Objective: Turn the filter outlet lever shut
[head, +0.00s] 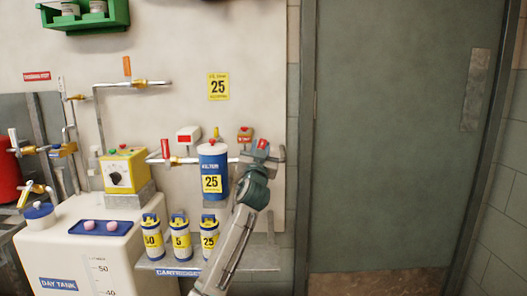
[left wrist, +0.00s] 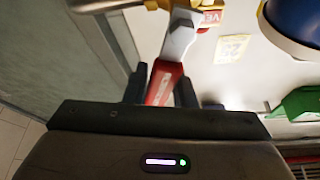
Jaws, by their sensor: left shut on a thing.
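The filter housing (head: 213,165), blue with a white band and a yellow 25 label, hangs on the wall pipe. The outlet valve's red lever (head: 262,144) is at its right. My left gripper (head: 262,156) reaches up to that lever, and my wrist hides much of the valve. In the left wrist view the red lever (left wrist: 162,82) stands between the two dark fingers, which are shut on it. The lever runs to a pale hub on the brass valve (left wrist: 208,5). The filter's blue edge (left wrist: 292,22) shows at the upper right. My right gripper is out of view.
Another red-handled valve (head: 165,150) sits left of the filter. Cartridges (head: 180,240) stand on a ledge (head: 245,258) below. A yellow control box (head: 124,170) and white day tank (head: 75,255) are at the left. A grey door (head: 395,140) fills the right side.

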